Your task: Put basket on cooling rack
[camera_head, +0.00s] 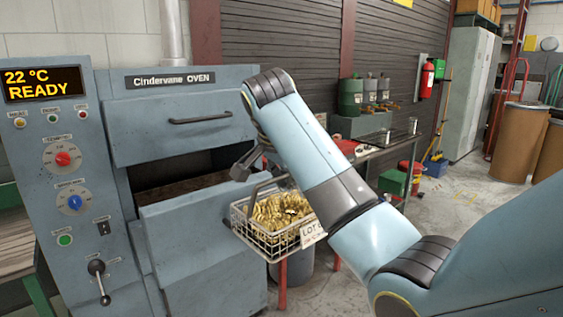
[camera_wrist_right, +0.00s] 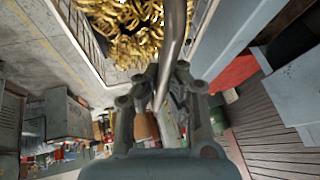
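A wire basket (camera_head: 268,243) filled with brass-coloured coils (camera_head: 280,211) hangs in front of the right side of the oven, with a white "LOT" tag on its right end. My right gripper (camera_head: 247,166) is at the basket's raised handle. In the right wrist view, the gripper's fingers (camera_wrist_right: 164,88) close around the metal handle bar (camera_wrist_right: 174,40), with the coils beyond. The basket appears off the floor and outside the oven opening. I cannot clearly pick out a cooling rack; my right arm hides part of the area behind it. My left gripper is not in view.
The Cindervane oven (camera_head: 200,265) has a dark open chamber, and its display reads 22 °C READY. A dark-topped table (camera_head: 372,146) stands behind my right arm. A green box (camera_head: 392,183) and brown drums (camera_head: 517,143) are at the right. Floor between is clear.

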